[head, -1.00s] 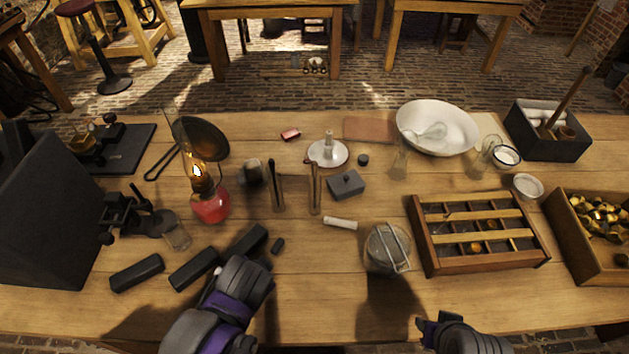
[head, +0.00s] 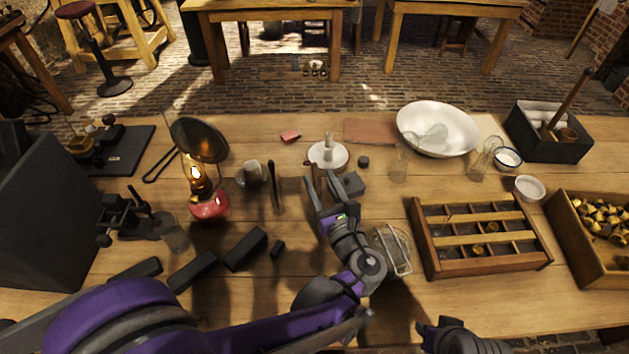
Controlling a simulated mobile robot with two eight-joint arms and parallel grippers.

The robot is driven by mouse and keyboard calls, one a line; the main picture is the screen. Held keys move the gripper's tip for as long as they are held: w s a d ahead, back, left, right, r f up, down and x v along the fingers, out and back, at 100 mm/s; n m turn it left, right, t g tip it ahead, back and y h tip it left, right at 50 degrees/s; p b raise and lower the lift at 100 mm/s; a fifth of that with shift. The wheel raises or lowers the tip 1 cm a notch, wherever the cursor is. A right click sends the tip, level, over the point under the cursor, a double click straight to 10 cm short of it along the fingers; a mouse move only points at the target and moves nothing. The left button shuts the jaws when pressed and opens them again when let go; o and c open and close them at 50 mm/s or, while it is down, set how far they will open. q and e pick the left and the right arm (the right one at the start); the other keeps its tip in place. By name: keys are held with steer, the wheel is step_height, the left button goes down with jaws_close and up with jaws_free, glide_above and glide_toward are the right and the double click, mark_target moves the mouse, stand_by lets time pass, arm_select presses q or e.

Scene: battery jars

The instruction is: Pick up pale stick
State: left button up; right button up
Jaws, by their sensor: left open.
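The short pale stick that lay on the table in front of the small grey box is now hidden behind my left gripper (head: 322,188). This gripper is open, its fingers pointing away from me over the middle of the table, near the upright thin tubes. I cannot tell whether the fingers touch anything. My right gripper (head: 430,330) shows only in part at the bottom edge, right of centre; its jaw state is unclear.
Close by stand a wire-handled glass jar (head: 394,250), the small grey box (head: 350,186) and a white candle dish (head: 341,158). A lit red lamp (head: 209,206) and black blocks (head: 245,249) are to the left. A wooden compartment tray (head: 421,238) lies to the right.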

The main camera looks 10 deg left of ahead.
arm_select(q)
steer(key=x, duration=0.7)
steer(key=shift+a, duration=0.1)
jaws_close()
